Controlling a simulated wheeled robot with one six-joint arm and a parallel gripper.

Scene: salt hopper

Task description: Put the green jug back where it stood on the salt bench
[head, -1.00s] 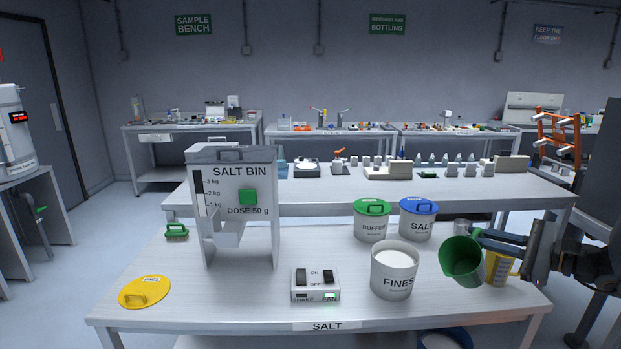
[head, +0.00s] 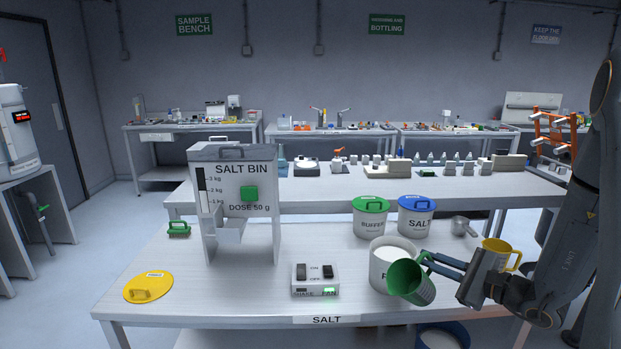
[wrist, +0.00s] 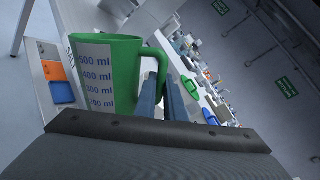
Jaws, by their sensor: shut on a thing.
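The green jug (head: 412,282) is held tilted in front of the white FINES tub, with its open mouth turned left and toward the camera. My gripper (head: 428,258) is shut on the jug's handle, and the jug is in front of part of the tub. In the wrist view the jug (wrist: 110,75) shows a millilitre scale on its side, and the gripper's fingers (wrist: 172,85) close at its handle. The salt bench (head: 240,290) lies below; its front label reads SALT. I cannot tell whether the jug touches the bench.
The FINES tub (head: 380,262) stands open beside the jug, with white content. A yellow-handled jug (head: 503,250) is partly behind my arm, near a metal scoop (head: 462,226). Lidded BUFFER (head: 370,220) and SALT (head: 415,218) tubs stand behind. The bench's left front is clear beside a yellow lid (head: 148,287).

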